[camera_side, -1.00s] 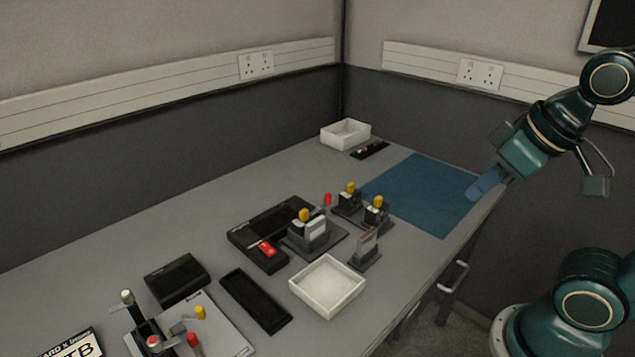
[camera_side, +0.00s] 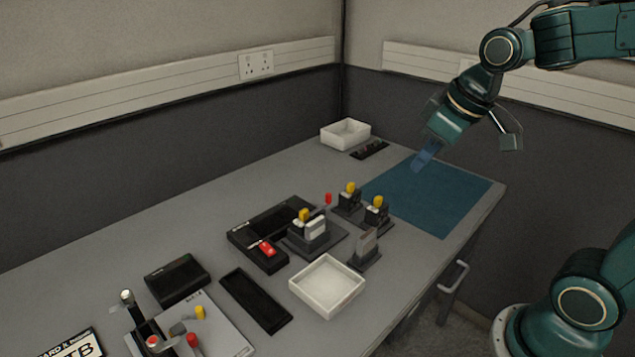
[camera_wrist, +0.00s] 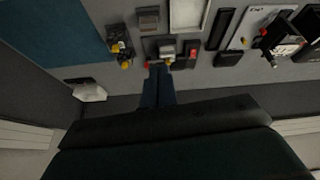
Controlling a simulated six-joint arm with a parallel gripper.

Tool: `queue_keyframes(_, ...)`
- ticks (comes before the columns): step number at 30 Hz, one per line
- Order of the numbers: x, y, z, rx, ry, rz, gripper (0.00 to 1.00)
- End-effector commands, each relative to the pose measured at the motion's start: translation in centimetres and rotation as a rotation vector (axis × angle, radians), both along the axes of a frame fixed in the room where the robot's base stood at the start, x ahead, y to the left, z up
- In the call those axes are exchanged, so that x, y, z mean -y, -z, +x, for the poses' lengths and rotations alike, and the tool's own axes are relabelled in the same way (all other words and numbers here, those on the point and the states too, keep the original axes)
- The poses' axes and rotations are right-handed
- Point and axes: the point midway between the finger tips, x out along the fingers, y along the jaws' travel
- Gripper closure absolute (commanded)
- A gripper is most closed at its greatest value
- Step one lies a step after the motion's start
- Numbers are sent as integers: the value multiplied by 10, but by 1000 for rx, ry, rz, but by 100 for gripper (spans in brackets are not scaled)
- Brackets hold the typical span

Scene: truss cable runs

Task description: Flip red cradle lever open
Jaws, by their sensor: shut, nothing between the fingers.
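A red-tipped lever (camera_side: 328,198) stands up behind the grey cradle-like fixture (camera_side: 316,232), which also carries a yellow knob (camera_side: 303,215). A second red handle (camera_side: 267,249) lies low on the black tray beside it. I cannot tell for sure which of these is the red cradle lever. My gripper (camera_side: 418,168) is shut and empty, pointing down above the blue mat, to the right of and well apart from the fixtures. In the wrist view my gripper (camera_wrist: 157,72) points towards the fixture area, where red bits show on both sides of the fingers.
Two small black blocks with yellow knobs (camera_side: 348,195) (camera_side: 376,208) stand between the mat (camera_side: 440,200) and the cradle. A white tray (camera_side: 327,287) is in front. Another white tray (camera_side: 345,133) is at the back. A board with red and yellow knobs (camera_side: 215,335) is front left.

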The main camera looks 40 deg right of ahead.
Motion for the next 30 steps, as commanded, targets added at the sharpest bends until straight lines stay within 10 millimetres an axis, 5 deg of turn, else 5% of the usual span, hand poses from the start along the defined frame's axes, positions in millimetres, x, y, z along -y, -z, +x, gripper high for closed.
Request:
queue_keyframes(17, 40, 43, 89, -42, -99, 1, 100)
queue_keyframes(30, 79, 97, 145, -56, -167, 20, 100)
